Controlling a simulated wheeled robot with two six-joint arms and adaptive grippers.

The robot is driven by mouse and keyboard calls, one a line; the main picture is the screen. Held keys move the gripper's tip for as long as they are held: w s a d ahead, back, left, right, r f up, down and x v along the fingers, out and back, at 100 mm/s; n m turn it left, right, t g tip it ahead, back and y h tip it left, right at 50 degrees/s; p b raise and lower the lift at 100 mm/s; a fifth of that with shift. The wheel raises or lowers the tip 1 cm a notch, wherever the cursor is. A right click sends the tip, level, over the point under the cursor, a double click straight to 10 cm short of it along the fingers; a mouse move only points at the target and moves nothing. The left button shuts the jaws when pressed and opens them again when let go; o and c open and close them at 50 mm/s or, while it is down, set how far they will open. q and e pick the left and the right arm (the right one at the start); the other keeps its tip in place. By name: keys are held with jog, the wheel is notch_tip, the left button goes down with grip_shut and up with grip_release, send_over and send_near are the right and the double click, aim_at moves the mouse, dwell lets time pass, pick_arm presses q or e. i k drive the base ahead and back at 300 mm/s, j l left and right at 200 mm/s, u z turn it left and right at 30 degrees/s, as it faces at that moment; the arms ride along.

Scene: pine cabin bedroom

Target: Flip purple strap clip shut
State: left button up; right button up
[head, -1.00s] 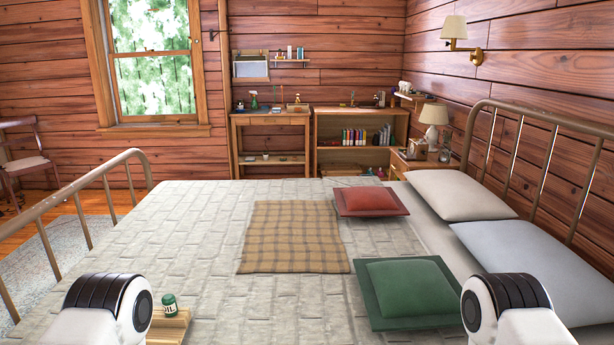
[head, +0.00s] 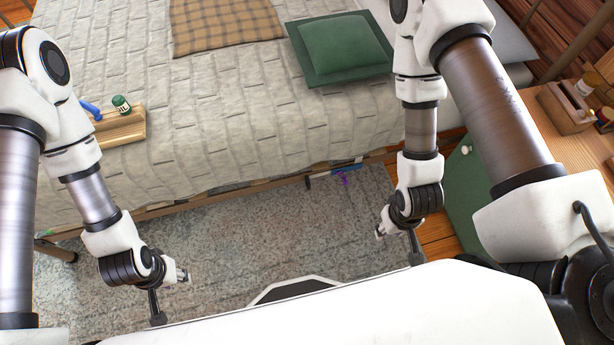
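A small purple piece (head: 342,180), which looks like the strap clip, shows below the bed's side rail in the head view. It is beside a blue strip (head: 347,167) at the rail. It is too small to tell whether the clip is open or shut. My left gripper (head: 171,293) is low over the rug at left, its fingers apart and empty, well away from the purple piece. My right gripper (head: 398,246) is low at right, closer to the purple piece but apart from it. Its fingers are spread and empty.
The bed (head: 230,130) fills the upper middle, with its wooden side rail (head: 230,195) above the rug (head: 260,238). A wooden tray (head: 122,128) with a green-capped jar (head: 121,104) sits on the bed. A green cabinet (head: 462,195) stands at right.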

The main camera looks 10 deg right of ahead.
aim_at(345, 182)
jog(key=z, duration=0.8)
jog(key=j+u, duration=0.1)
jog(key=j, duration=1.65)
